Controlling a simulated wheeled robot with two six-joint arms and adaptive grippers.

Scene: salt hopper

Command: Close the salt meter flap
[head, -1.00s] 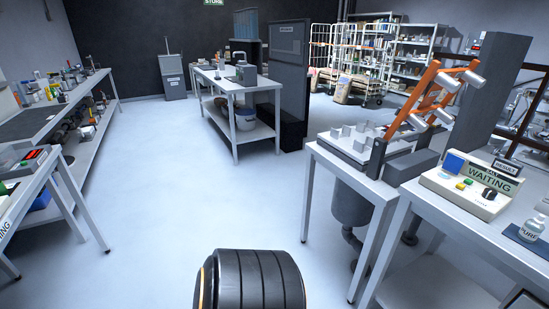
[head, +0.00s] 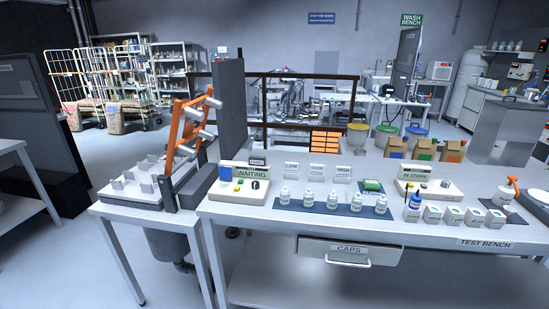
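A cream meter (head: 236,194) with a display reading "WAITING" stands on the left part of the test bench. It has a blue square, small coloured buttons and a dark knob on its top. I cannot make out at this distance which part is the flap or whether it stands open. A second cream device (head: 452,196) with a display reading "IN STORE" stands further right on the bench. Neither of my grippers shows in the head view.
The test bench (head: 420,236) carries small bottles (head: 332,199) on a dark mat, sign cards and cartons. A caps drawer (head: 349,253) sits below its front edge. A side table (head: 120,211) with an orange-framed rig (head: 186,128) adjoins on the left. Floor at lower left is clear.

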